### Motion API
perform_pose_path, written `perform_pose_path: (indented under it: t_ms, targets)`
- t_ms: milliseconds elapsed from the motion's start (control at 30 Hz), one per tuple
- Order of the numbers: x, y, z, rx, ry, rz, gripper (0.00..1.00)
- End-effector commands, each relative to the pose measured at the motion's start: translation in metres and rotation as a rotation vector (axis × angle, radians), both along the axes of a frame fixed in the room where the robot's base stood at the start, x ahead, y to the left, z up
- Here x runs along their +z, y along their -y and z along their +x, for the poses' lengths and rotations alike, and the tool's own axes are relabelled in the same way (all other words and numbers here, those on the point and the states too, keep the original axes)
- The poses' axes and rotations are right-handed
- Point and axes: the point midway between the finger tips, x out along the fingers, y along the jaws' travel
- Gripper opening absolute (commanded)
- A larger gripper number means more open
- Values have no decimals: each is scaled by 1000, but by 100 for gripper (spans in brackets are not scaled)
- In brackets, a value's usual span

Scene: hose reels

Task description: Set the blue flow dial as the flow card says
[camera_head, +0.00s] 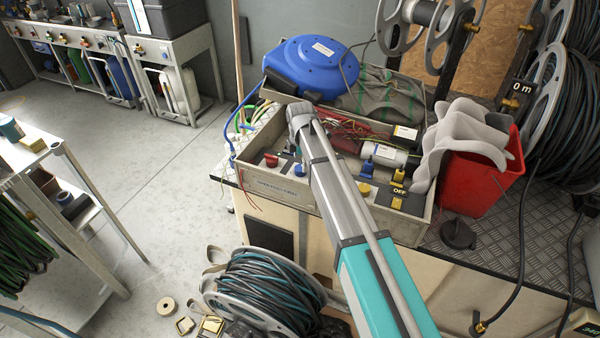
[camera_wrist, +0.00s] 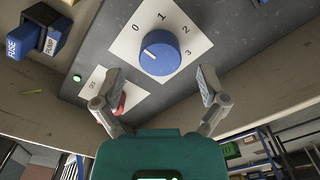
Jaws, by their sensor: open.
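The blue flow dial (camera_wrist: 160,53) sits on a white plate (camera_wrist: 178,16) marked 0, 1, 2 and 3 in the wrist view. Its white pointer line points left, nearest the 0 side. My gripper (camera_wrist: 156,90) is open, its fingers spread below the dial in the picture, with nothing between them. I cannot tell that either finger touches the dial. In the head view my arm hides the gripper; a small blue part (camera_head: 300,170) shows beside the arm, and I cannot tell if it is the dial. I cannot make out a flow card.
A red switch (camera_wrist: 119,104) on a white plate lies by the left finger. A green lamp (camera_wrist: 77,78) and a block reading FUSE and PUMP (camera_wrist: 40,33) are further left. A blue hose reel (camera_head: 312,65) and red bucket (camera_head: 480,170) stand nearby in the head view.

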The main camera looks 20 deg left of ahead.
Motion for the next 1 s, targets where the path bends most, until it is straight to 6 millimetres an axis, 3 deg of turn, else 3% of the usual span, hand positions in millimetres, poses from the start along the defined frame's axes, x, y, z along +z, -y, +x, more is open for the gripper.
perform_pose_path:
  t_ms: [300, 833, 867, 1000]
  targets:
    - [-24, 0, 0, 0, 0, 0, 92]
    - [-28, 0, 0, 0, 0, 0, 92]
    - [-28, 0, 0, 0, 0, 0, 90]
    - [-28, 0, 0, 0, 0, 0, 64]
